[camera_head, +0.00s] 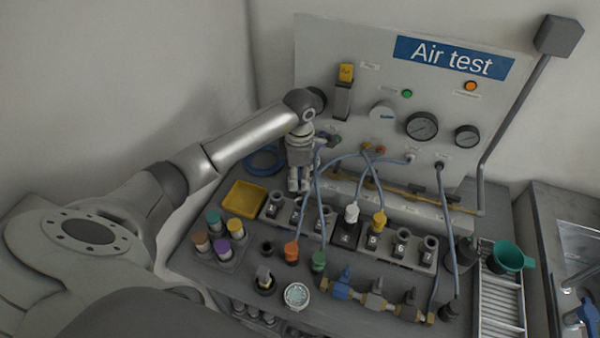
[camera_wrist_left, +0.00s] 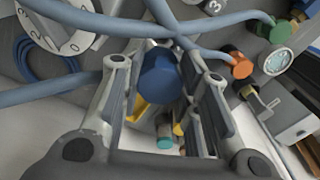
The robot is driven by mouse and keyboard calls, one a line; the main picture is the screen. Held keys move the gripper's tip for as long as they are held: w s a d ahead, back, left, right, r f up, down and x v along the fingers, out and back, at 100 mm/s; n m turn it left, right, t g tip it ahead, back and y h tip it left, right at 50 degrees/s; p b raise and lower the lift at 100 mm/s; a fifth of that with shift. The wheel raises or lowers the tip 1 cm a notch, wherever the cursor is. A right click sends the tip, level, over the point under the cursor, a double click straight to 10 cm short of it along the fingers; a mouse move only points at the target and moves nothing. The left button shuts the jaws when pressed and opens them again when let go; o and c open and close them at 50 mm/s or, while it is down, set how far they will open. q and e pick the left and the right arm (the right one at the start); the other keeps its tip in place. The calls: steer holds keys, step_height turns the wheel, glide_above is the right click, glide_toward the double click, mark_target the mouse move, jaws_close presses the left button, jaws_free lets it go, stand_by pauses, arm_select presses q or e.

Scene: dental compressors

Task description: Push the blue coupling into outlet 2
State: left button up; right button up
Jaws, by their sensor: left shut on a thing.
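My left gripper (camera_head: 299,186) is shut on the blue coupling (camera_wrist_left: 160,75), which shows between the two fingers in the left wrist view. In the head view the gripper and hoses hide the coupling. The gripper points down over the left outlet block (camera_head: 268,213), near outlet 2 (camera_head: 296,215). I cannot tell whether the coupling touches the outlet. My right gripper is in neither view.
A white coupling (camera_head: 351,212) stands at outlet 4 and a yellow one (camera_head: 379,220) at outlet 5. Orange (camera_head: 292,252) and green (camera_head: 319,261) couplings stand in front. Grey-blue hoses cross near the gripper. A yellow tray (camera_head: 244,197) lies left.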

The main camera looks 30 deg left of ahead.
mark_target(300, 189)
arm_select(q)
steer(key=shift+d+f, duration=0.1)
steer(key=shift+f, duration=0.25)
steer(key=shift+f+b, duration=0.35)
steer(key=shift+b, duration=0.05)
step_height(300, 189, down, 3)
steer(key=shift+f+b, duration=0.1)
steer(key=shift+b, duration=0.95)
steer(key=shift+f, duration=0.2)
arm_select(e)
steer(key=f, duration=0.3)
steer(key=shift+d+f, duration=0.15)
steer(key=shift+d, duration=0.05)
arm_select(q)
steer(key=shift+f, duration=0.15)
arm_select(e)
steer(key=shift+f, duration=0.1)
